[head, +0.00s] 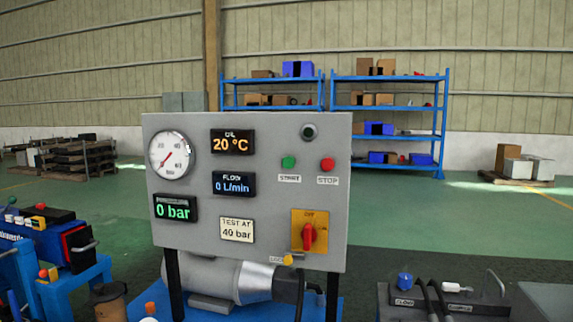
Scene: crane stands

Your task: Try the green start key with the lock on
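The grey control panel (200,240) stands upright in the middle of the head view. The green START key (289,162) is on its right half, left of the red STOP key (327,165). Below them a red rotary switch (309,237) sits on a yellow plate (298,218), its handle about vertical. A small yellow piece (288,260), seemingly the lock, shows at the panel's lower edge beside a partly readable label; whether it is fastened to the switch is too small to tell. The round lamp (309,132) above looks dark. Neither of my grippers is in view.
The gauge (171,155) is near its low end; displays read 20 °C, 0 L/min and 0 bar (175,208). A sign (237,229) says TEST AT 40 bar. A motor (205,280) sits behind the panel. A bench with hoses (445,300) is at lower right, blue equipment (70,290) at left.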

